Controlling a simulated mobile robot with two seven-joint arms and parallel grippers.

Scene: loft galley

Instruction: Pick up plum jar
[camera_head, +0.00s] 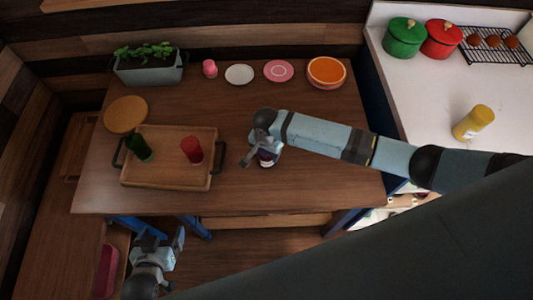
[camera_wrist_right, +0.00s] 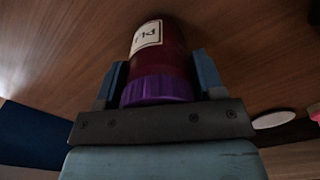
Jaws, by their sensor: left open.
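The plum jar (camera_head: 266,158) has a dark red body and stands on the wooden table right of the tray, partly hidden by my right gripper. In the right wrist view its purple lid (camera_wrist_right: 158,90) is close to the palm and a pale label shows on its body. My right gripper (camera_head: 257,152) has one finger on each side of the jar. In the right wrist view the fingers (camera_wrist_right: 160,75) lie very close to it; I cannot tell whether they touch. My left gripper (camera_head: 165,243) is open and empty, low in front of the table.
A wooden tray (camera_head: 170,133) holds a green bottle (camera_head: 139,148) and a red cup (camera_head: 192,150). A round board (camera_head: 125,114), planter (camera_head: 148,70), pink cup (camera_head: 209,69), white plate (camera_head: 239,75), pink plate (camera_head: 278,71) and orange bowl (camera_head: 326,72) stand farther back. A yellow jar (camera_head: 473,122) is on the white counter.

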